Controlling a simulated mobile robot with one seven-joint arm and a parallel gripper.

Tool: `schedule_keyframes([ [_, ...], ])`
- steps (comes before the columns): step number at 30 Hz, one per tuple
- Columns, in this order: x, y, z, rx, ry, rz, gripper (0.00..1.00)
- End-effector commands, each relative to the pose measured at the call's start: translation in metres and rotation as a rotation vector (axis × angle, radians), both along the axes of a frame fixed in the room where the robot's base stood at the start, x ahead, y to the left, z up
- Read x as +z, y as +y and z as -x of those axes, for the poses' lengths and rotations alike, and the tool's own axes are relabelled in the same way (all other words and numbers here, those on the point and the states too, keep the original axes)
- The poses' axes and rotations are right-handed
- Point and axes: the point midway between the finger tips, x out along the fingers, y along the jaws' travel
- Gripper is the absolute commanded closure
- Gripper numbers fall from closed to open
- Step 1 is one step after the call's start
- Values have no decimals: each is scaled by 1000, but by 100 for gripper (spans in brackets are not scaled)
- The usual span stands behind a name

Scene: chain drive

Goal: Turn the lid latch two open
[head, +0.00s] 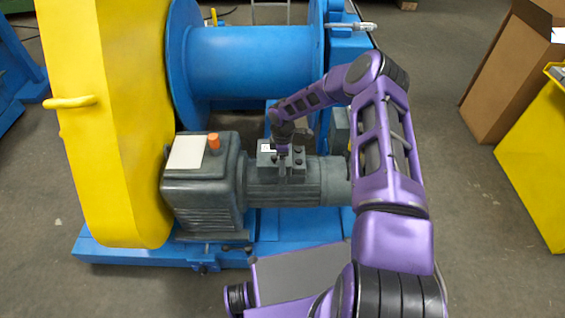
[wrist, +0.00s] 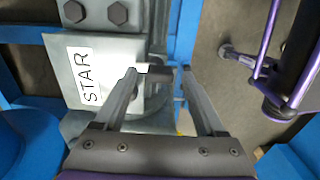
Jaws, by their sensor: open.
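A grey box (head: 268,160) with a white label sits on top of the grey motor. In the wrist view the "STAR" label (wrist: 83,77) lies on its pale grey lid (wrist: 112,85). A small dark grey tab (wrist: 156,76), which looks like a lid latch, sticks out at the lid's right edge. My gripper (wrist: 158,70) is open, with a fingertip on either side of the tab. I cannot tell whether they touch it. In the head view my gripper (head: 284,178) is over the box and partly hides it. I see no number on the latch.
The motor (head: 315,180) and gearbox (head: 203,190) stand on a blue base (head: 130,248). A tall yellow guard (head: 105,120) is at left, a blue drum (head: 245,62) behind. Two bolt heads (wrist: 96,13) show beyond the lid. A cardboard box (head: 508,75) and yellow bin (head: 530,160) stand right.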

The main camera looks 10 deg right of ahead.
Motion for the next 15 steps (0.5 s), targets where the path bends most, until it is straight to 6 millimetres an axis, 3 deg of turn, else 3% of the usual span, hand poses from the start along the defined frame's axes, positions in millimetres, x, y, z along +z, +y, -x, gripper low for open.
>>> schedule_keyframes([
  [2, 0, 0, 0, 0, 0, 0, 38],
  [12, 0, 0, 0, 0, 0, 0, 100],
  [15, 0, 0, 0, -1, 0, 0, 100],
])
